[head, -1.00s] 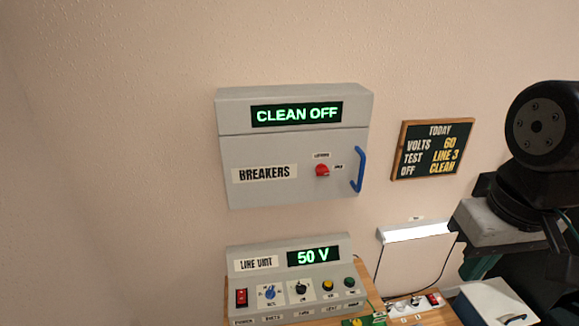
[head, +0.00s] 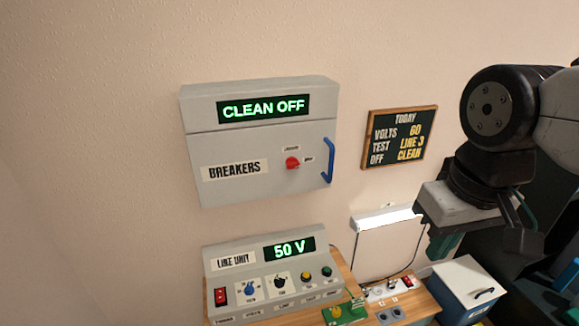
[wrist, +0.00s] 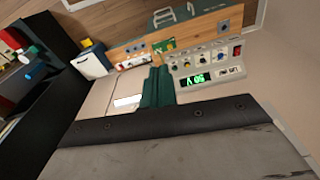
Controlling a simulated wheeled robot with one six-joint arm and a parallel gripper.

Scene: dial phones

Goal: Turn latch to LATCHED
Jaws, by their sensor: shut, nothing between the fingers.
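The latch is a small red knob (head: 292,163) on the door of the grey breaker box (head: 256,185), high on the wall. One small label sits above it and one to its right. They are too small to read surely, and so is the knob's pointing direction. The box door is closed, with a blue handle (head: 329,161) at its right edge. My gripper (head: 442,246) is at the right, lower than the latch and well apart from it. Its green fingers show in the wrist view (wrist: 157,88), together and empty. The latch is not in the wrist view.
The line unit (head: 262,258) reads 50 V and stands on a wooden bench below the box. A chalkboard (head: 399,137) hangs right of the box, between it and my arm. A lit white panel (head: 388,219) and a blue-fronted white box (head: 470,290) are below. The wall left is bare.

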